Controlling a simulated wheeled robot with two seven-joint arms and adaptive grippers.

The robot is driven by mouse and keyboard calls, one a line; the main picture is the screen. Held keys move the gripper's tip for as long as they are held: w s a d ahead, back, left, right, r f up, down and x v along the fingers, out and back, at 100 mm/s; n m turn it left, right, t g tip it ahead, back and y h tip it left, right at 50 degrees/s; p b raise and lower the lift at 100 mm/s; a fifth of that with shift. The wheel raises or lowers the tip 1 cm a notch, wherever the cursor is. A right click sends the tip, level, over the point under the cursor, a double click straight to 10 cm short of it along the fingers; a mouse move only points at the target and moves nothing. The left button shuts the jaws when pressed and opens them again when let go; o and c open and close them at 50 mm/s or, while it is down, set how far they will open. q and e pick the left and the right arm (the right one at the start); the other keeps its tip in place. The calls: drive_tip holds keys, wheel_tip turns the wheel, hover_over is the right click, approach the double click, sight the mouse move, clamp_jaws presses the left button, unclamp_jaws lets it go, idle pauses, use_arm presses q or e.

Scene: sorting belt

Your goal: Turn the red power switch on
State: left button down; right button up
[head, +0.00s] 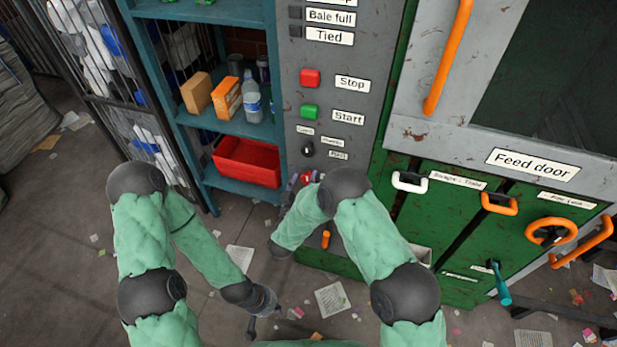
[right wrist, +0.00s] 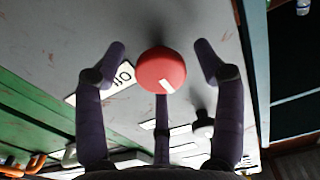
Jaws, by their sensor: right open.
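The red power switch (right wrist: 160,68) is a round red knob with a short white mark on its face, on the grey panel in the right wrist view. An "Off" label (right wrist: 122,76) is beside it to the left. My right gripper (right wrist: 163,62) is open, with a finger on either side of the knob and a third finger below it. Gaps show between the side fingers and the knob. My left gripper (head: 264,312) hangs low over the floor, away from the panel.
Above the switch in the head view are a black selector (head: 308,149), a green Start button (head: 309,111) and a red Stop button (head: 310,78). A blue shelf (head: 230,123) with a red bin (head: 247,161) stands left. The green feed door unit (head: 440,220) with handles stands right.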

drive_tip(key=shift+s, duration=0.1)
drive_tip(key=shift+c, duration=0.9)
drive_tip(key=c, duration=1)
drive_tip(key=shift+m, duration=0.3)
drive_tip(key=m+b, duration=0.3)
drive_tip(key=m, duration=0.1)
drive_tip(key=shift+m, duration=0.3)
drive_tip(key=m+b, duration=0.3)
drive_tip(key=m, duration=0.2)
drive_tip(key=shift+f, duration=0.1)
drive_tip(key=m+b, duration=0.1)
drive_tip(key=m, duration=0.2)
drive_tip(key=shift+m, duration=2.3)
